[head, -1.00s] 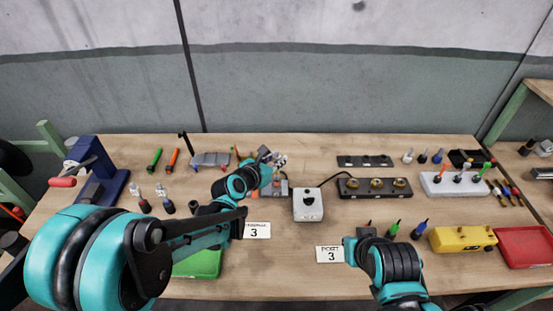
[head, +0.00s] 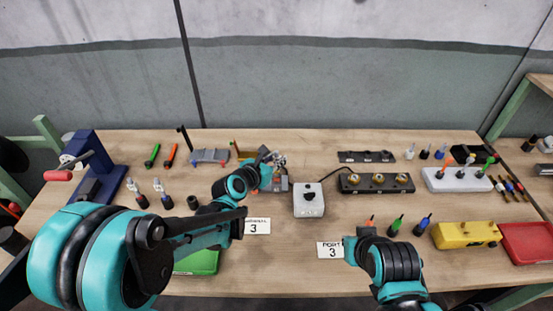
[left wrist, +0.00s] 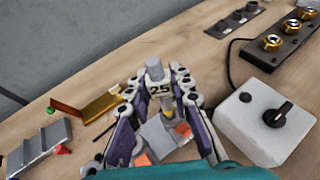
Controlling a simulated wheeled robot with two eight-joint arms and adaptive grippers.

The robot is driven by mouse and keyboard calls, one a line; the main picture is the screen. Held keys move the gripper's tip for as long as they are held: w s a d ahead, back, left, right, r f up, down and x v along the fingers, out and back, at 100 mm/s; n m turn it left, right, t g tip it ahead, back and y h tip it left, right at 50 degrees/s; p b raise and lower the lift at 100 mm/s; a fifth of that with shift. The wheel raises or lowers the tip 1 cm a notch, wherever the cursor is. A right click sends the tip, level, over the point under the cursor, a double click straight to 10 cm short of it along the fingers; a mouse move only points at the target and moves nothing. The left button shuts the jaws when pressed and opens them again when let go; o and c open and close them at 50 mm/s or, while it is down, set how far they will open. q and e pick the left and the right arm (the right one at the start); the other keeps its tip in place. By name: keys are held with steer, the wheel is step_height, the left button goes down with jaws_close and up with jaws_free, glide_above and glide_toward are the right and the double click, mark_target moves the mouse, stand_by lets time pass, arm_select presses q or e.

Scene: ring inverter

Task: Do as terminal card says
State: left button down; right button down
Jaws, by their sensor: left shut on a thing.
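My left gripper (head: 278,158) is shut on a grey piece marked 25 (left wrist: 156,86), with a yellowish lower end, held upright over a grey block with orange parts (left wrist: 165,137). I cannot tell whether they touch. A dark terminal block (head: 351,190) carries three gold terminals (head: 376,179). My right gripper is not visible; only the right arm shows.
A white box with a black knob (head: 309,200) stands right of the left gripper, cabled to the terminal block. A dark strip (head: 366,157) lies behind. Screwdrivers (head: 396,226), a yellow box (head: 464,235) and a red tray (head: 525,243) are at right. A blue press (head: 98,165) stands left.

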arm_select(q)
steer(key=shift+f+b, duration=0.3)
steer(key=shift+f, duration=0.05)
steer(key=c, duration=1.3)
jaws_free()
steer(key=shift+s+a, duration=0.1)
steer(key=v, duration=1.2)
